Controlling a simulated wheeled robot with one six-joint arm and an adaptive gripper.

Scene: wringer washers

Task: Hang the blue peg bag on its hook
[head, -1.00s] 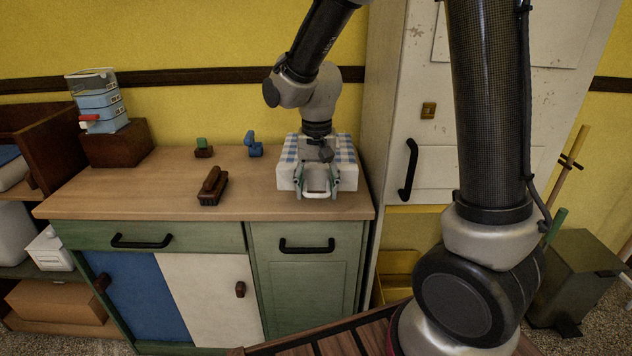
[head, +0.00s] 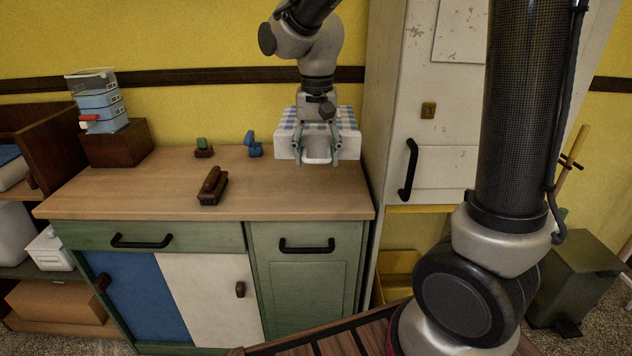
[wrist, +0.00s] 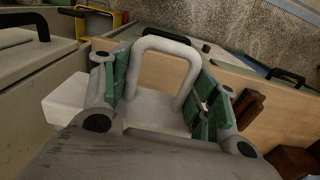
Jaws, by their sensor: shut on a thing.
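My gripper (head: 318,150) is shut on the white loop handle (wrist: 165,55) of a blue-and-white checked bag (head: 347,128) with plain white sides. This looks like the peg bag. It hangs in the gripper above the right end of the worktop, apparently clear of it. In the wrist view, the loop shows between the green-padded fingers, and the bag's white body (wrist: 68,100) shows behind them. The gripper and wrist hide part of the bag in the head view. I cannot make out a hook for certain.
A tall cream cupboard (head: 385,90) with a black handle (head: 408,170) and a small brass fitting (head: 428,110) stands close right of the bag. A brown brush (head: 212,187) and small blue (head: 254,146) and green (head: 202,146) items lie left on the worktop (head: 120,190).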

